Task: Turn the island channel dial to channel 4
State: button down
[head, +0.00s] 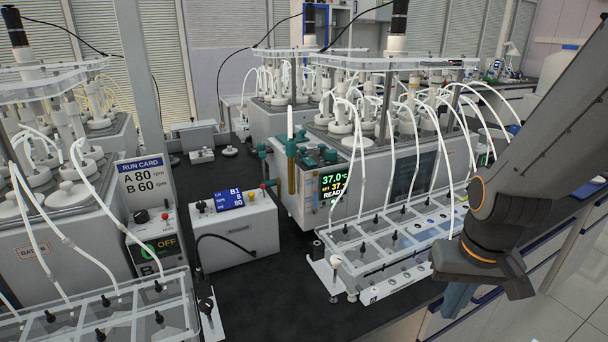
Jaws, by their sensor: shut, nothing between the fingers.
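A control box (234,231) stands on the black bench at centre, with a small blue display (229,199) reading BI and 80. A black knob (201,206) is left of this display. I cannot tell which is the island channel dial, and no channel marks are legible. My dark wrist with orange rings (487,248) is at the right, over the bench's front edge, well apart from both knobs.
A clear-lidded tray (385,240) with tubes lies close left of my wrist. Reactor units stand behind it, one with a green 37.0 °C display (335,184). Another tubed tray (105,315) is at lower left. The black bench (265,300) is bare between the trays.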

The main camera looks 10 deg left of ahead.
aim_at(200, 205)
jog(key=u, duration=1.3)
jog(key=k, duration=0.5)
jog(key=z, duration=0.9)
jog(key=i, duration=0.65)
jog(key=u, duration=0.75)
